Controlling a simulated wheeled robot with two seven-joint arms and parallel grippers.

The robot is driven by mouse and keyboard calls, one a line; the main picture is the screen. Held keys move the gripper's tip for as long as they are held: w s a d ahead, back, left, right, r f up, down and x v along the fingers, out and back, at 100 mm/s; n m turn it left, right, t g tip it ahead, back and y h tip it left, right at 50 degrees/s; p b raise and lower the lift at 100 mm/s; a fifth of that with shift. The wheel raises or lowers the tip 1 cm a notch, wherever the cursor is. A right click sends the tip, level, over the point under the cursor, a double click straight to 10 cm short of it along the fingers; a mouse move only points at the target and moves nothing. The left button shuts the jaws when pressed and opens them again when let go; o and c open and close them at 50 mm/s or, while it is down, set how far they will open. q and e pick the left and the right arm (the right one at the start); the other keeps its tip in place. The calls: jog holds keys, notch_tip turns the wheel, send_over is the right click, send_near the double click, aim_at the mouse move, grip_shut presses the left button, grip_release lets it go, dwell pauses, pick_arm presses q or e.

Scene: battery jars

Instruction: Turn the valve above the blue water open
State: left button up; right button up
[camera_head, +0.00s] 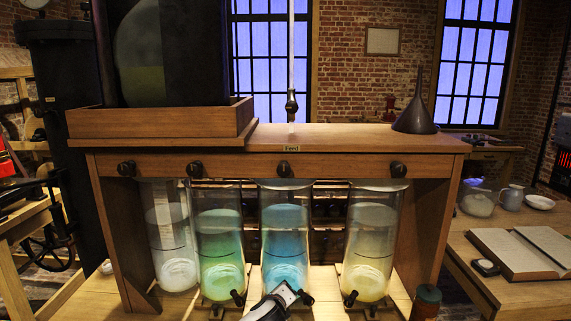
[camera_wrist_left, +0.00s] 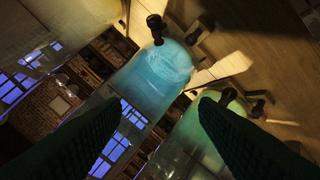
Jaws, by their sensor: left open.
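The jar of blue water (camera_head: 285,240) stands under the wooden beam, between the green and pale yellow jars. The dark round valve knob (camera_head: 284,168) above it sits on the beam's front, below a "Feed" label. A dark tap (camera_head: 305,298) is at this jar's foot. My left gripper (camera_head: 276,301) shows only partly at the bottom edge, in front of the blue jar and well below the knob. In the left wrist view its two dark fingers (camera_wrist_left: 160,103) are apart and empty. The blue jar (camera_wrist_left: 155,70) also shows there, turned. My right gripper is not in view.
Other knobs (camera_head: 194,169) sit along the same beam (camera_head: 240,165). The green jar (camera_head: 220,245) and yellowish jar (camera_head: 369,245) flank the blue one, each with a low tap. A dark funnel (camera_head: 415,112) stands on the top board. Space before the knobs looks clear.

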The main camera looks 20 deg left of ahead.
pick_arm(q)
notch_tip(320, 180, up, 20)
jog(key=w+d+m+t+y, duration=0.1)
jog(key=m+t, duration=0.2)
jog(key=m, duration=0.2)
jog(key=m+t+y+p, duration=0.1)
jog(key=m+t+p, duration=0.1)
jog(key=m, duration=0.1)
send_near(284, 172)
jog(key=p+x, duration=0.2)
jog(key=x, duration=0.9)
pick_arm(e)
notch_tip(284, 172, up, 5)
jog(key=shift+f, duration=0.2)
pick_arm(q)
jog(key=shift+c, duration=0.3)
jog(key=c, duration=0.9)
